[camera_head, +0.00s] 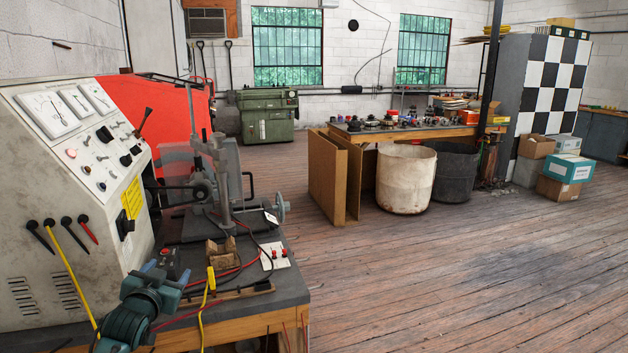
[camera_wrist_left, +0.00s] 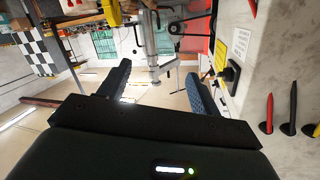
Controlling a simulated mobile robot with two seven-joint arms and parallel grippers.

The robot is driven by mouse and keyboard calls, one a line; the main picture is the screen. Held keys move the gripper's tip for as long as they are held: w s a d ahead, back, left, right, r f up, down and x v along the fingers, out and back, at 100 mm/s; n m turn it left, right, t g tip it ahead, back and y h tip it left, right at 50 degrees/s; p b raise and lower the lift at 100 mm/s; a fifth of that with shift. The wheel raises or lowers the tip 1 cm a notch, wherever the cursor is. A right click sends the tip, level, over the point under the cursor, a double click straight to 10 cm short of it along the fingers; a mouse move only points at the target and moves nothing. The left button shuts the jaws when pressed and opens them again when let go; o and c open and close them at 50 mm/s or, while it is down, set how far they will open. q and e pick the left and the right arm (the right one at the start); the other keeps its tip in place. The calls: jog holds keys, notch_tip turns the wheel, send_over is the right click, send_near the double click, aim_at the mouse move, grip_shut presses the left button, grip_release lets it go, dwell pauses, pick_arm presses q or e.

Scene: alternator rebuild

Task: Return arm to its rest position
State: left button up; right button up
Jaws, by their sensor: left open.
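My left arm's teal wrist (camera_head: 130,318) comes in at the lower left of the head view, in front of the grey test bench. My left gripper (camera_head: 167,274) is above the near end of the dark bench top, with its two fingers apart. In the left wrist view my left gripper (camera_wrist_left: 157,72) is open, and nothing shows between its fingers. My right arm and gripper are not in view.
A test console (camera_head: 62,180) with dials and clipped leads stands at left. A yellow probe (camera_head: 211,278), a wooden block (camera_head: 222,254) and a clamp stand (camera_head: 215,165) are on the bench (camera_head: 290,275). Wooden floor (camera_head: 450,270) at right is mostly clear.

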pick_arm(q)
jog(key=s+d+f+g+h, duration=0.2)
jog(key=s+d+f, duration=0.4)
jog(key=s+f, duration=0.4)
jog(key=s+d+f+g, duration=0.1)
jog(key=s+d+f, duration=0.3)
jog(key=s, duration=0.5)
jog(key=s+d+f+g+h, duration=0.1)
jog(key=s+d+f, duration=0.3)
jog(key=s, duration=0.5)
jog(key=s+d+f+g+h, duration=0.1)
jog(key=s+d+f, duration=0.3)
jog(key=s, duration=0.5)
jog(key=shift+g, duration=0.5)
dwell(2.6)
